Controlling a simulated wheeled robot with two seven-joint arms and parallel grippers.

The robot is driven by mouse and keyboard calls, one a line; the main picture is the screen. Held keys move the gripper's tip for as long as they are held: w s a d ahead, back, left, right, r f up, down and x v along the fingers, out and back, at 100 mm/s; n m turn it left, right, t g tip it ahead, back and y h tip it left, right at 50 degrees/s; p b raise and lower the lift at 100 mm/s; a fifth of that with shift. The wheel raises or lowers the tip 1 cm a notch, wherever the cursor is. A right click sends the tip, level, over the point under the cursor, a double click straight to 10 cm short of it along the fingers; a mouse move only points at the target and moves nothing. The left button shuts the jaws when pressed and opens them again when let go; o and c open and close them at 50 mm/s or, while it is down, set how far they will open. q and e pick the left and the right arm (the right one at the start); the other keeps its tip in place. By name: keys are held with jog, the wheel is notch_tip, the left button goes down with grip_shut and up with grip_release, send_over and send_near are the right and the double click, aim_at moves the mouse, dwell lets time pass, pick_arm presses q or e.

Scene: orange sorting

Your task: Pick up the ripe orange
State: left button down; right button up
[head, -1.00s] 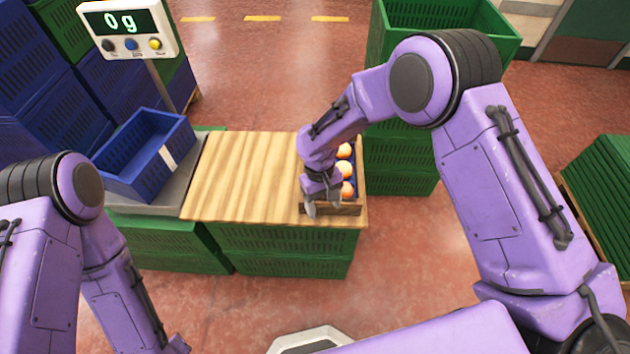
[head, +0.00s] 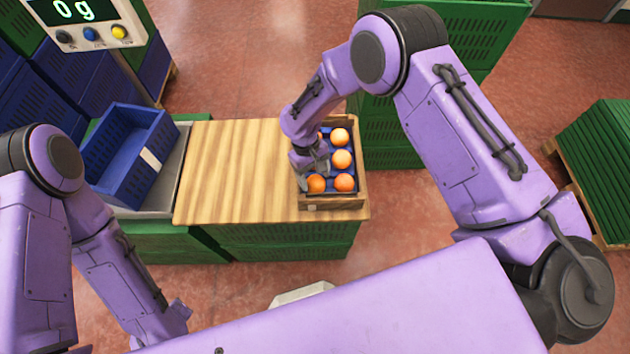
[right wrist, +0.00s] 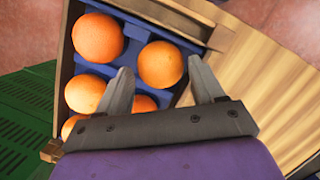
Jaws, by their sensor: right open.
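Several oranges sit in a wooden crate (head: 332,203) with a blue divided insert at the right end of the table. In the head view a near left orange (head: 316,184) looks deeper in colour than the paler near right orange (head: 345,183); which one is ripe I cannot tell for sure. My right gripper (head: 314,177) is open and empty over the crate's left side. In the right wrist view an orange (right wrist: 160,64) shows between and just beyond the open fingertips (right wrist: 163,78). The fingers partly hide a lower orange (right wrist: 144,103). My left arm is at lower left, its gripper not visible.
A blue crate (head: 112,182) stands on a scale at the left, its display (head: 73,10) reading 0 g. The wooden tabletop (head: 235,165) between scale and orange crate is clear. Stacked green crates (head: 392,140) stand behind the orange crate.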

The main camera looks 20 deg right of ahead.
jog(key=x, duration=0.3)
jog(key=c, duration=0.7)
jog(key=shift+w+r, duration=0.1)
